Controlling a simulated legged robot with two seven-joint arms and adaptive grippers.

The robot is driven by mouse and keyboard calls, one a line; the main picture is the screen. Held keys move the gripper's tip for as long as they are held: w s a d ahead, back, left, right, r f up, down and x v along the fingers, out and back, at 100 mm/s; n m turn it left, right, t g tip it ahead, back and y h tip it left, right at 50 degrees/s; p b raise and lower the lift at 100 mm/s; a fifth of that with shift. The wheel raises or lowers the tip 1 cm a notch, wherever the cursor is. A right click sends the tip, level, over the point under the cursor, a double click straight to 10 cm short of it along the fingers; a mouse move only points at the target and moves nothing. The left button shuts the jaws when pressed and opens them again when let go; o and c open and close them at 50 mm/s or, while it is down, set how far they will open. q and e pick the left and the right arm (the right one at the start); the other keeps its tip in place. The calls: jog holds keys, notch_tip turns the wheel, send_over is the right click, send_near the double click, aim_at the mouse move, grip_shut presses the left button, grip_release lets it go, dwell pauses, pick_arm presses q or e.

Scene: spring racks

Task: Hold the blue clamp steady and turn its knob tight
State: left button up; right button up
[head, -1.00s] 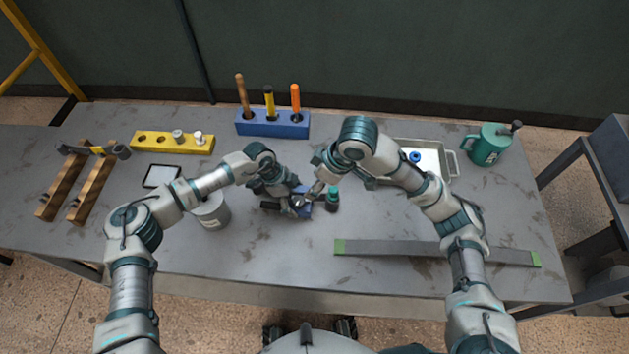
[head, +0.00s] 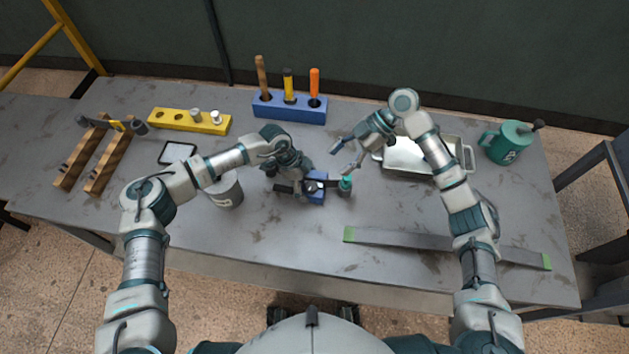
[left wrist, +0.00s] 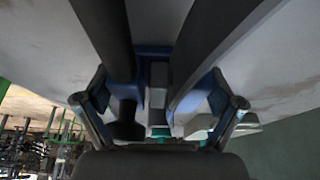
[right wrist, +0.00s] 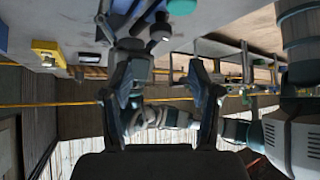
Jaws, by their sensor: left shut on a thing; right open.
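The blue clamp (head: 317,196) is on the table near the middle, partly covered by my left gripper. A small grey round part (head: 311,186) on top of it may be its knob; I cannot tell how tight it is. My left gripper (head: 297,188) is shut on the clamp from the left.
The front middle is clear.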

aim_at(313, 185)
jog(key=x, duration=1.1)
jog(key=c, duration=1.1)
jog(key=shift+s+m+t, duration=0.15)
jog(key=shift+m+t, duration=0.75)
jog(key=shift+m, duration=0.2)
jog(key=shift+c, duration=0.2)
jog(key=m+t, duration=0.2)
jog(key=shift+m+y, duration=0.3)
jog(key=shift+m, duration=0.1)
jog(key=shift+d, duration=0.1)
jog(key=o, duration=1.1)
jog(key=shift+o, duration=0.2)
